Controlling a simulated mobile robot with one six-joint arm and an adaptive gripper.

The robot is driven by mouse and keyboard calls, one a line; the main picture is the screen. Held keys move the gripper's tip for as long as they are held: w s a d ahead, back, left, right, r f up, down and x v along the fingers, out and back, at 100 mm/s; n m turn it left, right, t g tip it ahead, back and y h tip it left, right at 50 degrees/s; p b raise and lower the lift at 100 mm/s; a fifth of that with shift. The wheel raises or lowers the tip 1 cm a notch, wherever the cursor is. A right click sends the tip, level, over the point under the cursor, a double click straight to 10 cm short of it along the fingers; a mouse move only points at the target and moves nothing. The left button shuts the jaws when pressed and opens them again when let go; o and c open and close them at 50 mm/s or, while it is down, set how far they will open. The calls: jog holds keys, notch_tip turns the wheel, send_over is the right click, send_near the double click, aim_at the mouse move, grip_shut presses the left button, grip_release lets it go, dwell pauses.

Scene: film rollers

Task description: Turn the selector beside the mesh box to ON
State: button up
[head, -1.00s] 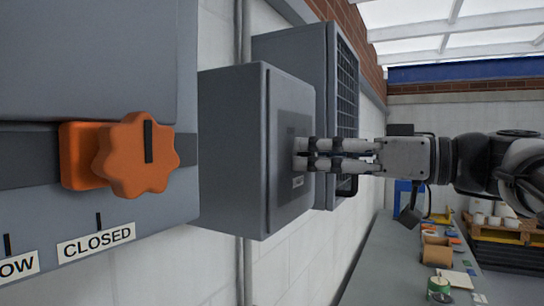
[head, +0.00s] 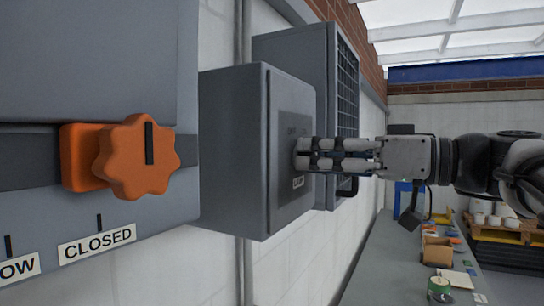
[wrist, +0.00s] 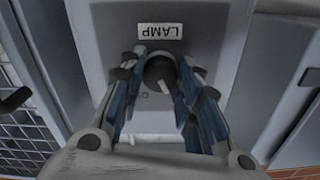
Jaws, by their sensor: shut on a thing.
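The selector (wrist: 158,70) is a small dark round knob on the front plate of a grey box (head: 232,150). A white label reading LAMP (wrist: 160,31) is beside the knob and appears upside down in the wrist view. My gripper (head: 301,154) reaches in from the right, its fingers level against the plate. In the wrist view its fingers stand on both sides of the knob, shut on it. A small pale mark shows at the knob's lower edge. The fingers hide the knob in the head view. The mesh box (head: 290,55) is just behind, on the same wall.
An orange lobed knob (head: 138,158) on a nearer grey cabinet, above a CLOSED label (head: 97,244), is at the left. A long grey bench (head: 385,270) with cans and small boxes runs below right. Open air lies around my arm.

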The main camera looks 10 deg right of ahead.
jog(key=m+p, duration=0.1)
jog(key=m, duration=0.5)
jog(key=shift+r, duration=0.1)
jog(key=m+p, duration=0.2)
jog(key=m, duration=0.2)
jog(key=shift+m+p, duration=0.3)
jog(key=shift+m, duration=0.4)
jog(key=o, duration=1.1)
jog(key=shift+c, duration=0.2)
jog(key=shift+d, duration=0.1)
jog(key=v, duration=1.2)
